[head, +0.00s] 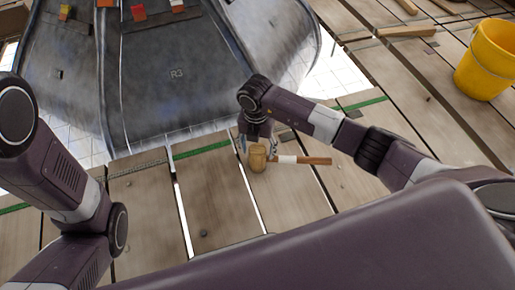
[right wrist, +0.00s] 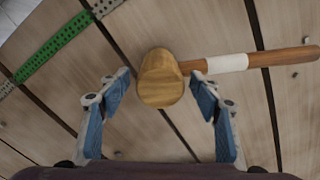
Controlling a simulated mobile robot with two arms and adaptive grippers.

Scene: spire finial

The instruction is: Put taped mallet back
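The taped mallet has a wooden head (head: 257,158) and a brown handle with a white tape band (head: 287,159); the handle points right. It appears to lie on the wooden planks. In the right wrist view the mallet head (right wrist: 160,78) is ahead of the fingers, with the white tape (right wrist: 227,63) to its right. My right gripper (right wrist: 162,97) is open, its blue-padded fingers apart on either side of the head, with a gap at the left finger. Contact at the right finger is unclear. My left arm shows at the left, but its gripper is out of view.
A grey metal spire (head: 177,100) marked R3 rises beyond the deck edge, with coloured tabs on it. A green strip (head: 200,151) runs along that edge. A yellow bucket (head: 487,62) stands at the upper right, near loose timber (head: 407,31). Dark gaps separate the planks.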

